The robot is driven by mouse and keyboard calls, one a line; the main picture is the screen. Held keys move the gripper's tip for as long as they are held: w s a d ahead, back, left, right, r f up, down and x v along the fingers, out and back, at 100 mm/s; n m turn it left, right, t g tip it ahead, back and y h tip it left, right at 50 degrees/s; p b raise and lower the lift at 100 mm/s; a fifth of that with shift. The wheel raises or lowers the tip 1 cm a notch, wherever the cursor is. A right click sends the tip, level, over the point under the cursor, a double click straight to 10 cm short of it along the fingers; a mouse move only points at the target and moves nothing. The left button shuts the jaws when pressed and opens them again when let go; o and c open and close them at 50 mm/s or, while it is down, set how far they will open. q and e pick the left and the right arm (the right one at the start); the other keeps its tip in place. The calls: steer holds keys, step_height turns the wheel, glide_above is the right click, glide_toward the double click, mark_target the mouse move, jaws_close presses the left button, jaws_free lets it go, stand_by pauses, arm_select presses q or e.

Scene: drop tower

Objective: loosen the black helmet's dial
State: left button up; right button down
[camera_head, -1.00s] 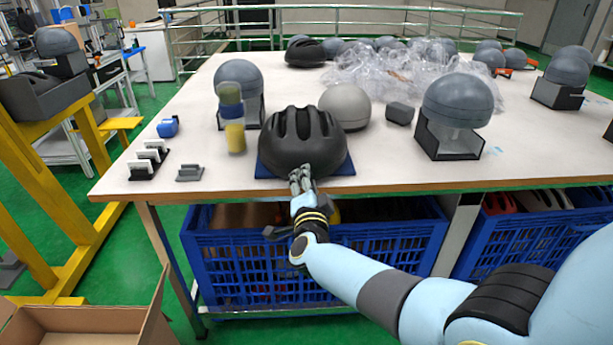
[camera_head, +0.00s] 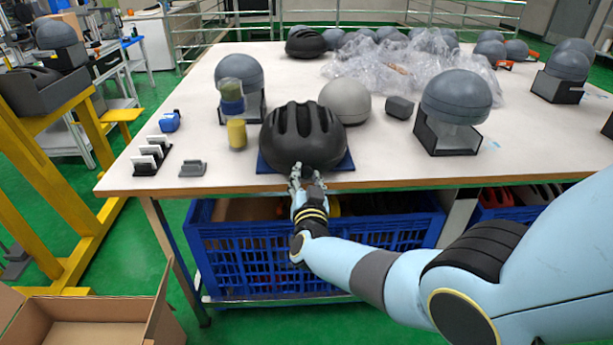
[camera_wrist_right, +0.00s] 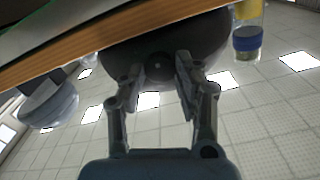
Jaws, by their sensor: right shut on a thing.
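The black helmet (camera_head: 303,135) with long vents sits on a blue mat (camera_head: 346,164) at the front edge of the table. My right gripper (camera_head: 306,177) is at the helmet's near lower rim. In the right wrist view, the two fingers of my right gripper (camera_wrist_right: 158,75) stand on either side of the small dark round dial (camera_wrist_right: 158,66) under the helmet's edge, and are shut on it. The dial's markings are too dark to read. In the head view the fingers hide the dial. My left gripper is in no view.
Grey headforms (camera_head: 457,98) and crumpled clear plastic (camera_head: 400,70) lie farther right and back. A blue crate (camera_head: 250,262) is below the tabletop, beneath my right forearm. An open cardboard box (camera_head: 95,312) is at lower left.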

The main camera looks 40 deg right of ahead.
stand_by(0.3)
steer(key=c, duration=0.9)
jaws_free()
steer(key=shift+c, duration=0.2)
steer(key=shift+s, duration=0.1)
steer(key=v, duration=1.2)
steer(key=shift+f, duration=0.1)
